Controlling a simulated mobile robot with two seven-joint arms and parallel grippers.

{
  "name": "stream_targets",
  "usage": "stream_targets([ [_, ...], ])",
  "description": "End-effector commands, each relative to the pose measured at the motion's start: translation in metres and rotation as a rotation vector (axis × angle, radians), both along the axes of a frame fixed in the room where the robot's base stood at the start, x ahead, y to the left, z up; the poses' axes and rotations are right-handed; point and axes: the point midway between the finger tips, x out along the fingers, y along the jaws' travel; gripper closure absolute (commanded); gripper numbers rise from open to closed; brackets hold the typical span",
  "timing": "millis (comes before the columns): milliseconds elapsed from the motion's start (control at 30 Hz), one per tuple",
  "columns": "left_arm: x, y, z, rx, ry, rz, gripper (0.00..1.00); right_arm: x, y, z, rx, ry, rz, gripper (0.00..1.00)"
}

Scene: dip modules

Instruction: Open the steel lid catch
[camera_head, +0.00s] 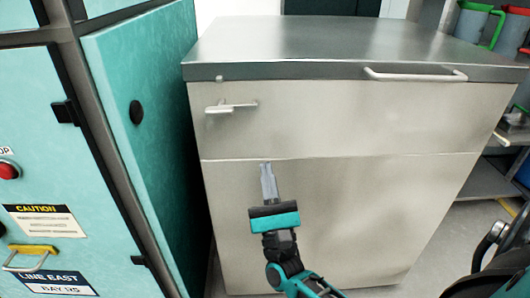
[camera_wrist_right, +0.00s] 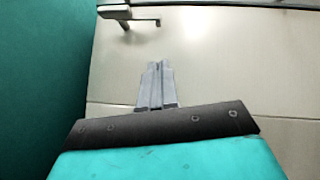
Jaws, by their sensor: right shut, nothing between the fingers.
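The steel lid catch (camera_head: 230,106) is a small pale lever on the upper left of the grey chest's front face, below the lid (camera_head: 310,45). It also shows in the right wrist view (camera_wrist_right: 122,13), at the top left. The lid lies flat and closed on the chest. My right gripper (camera_head: 267,168) is shut and empty, its fingers pointing up, below the catch and a little to its right, apart from it. The right wrist view shows its two fingers together (camera_wrist_right: 156,68). My left gripper is not in view.
A bar handle (camera_head: 415,75) runs along the lid's front right. Teal cabinets with an open-standing door panel (camera_head: 145,110) stand close on the left of the chest. Shelves (camera_head: 480,180) with containers stand at the right. The chest's lower front (camera_head: 370,220) is bare.

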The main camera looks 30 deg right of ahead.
Motion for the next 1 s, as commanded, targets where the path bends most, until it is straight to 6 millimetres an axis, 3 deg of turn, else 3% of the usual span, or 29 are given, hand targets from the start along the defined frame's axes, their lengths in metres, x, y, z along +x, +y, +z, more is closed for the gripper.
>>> stream_targets([
  [400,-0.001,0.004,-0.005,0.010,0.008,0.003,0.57,-0.012,0.005,-0.013,-0.007,0.005,-0.002,1.00],
  [567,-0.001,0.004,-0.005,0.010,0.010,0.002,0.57,-0.008,0.019,-0.019,-0.137,0.117,-0.043,1.00],
  [767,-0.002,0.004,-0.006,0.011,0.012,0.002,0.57,-0.003,0.061,-0.045,-0.597,0.403,-0.148,1.00],
  [1000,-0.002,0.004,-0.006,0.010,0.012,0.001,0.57,-0.017,0.107,-0.088,-1.307,0.627,-0.229,1.00],
])
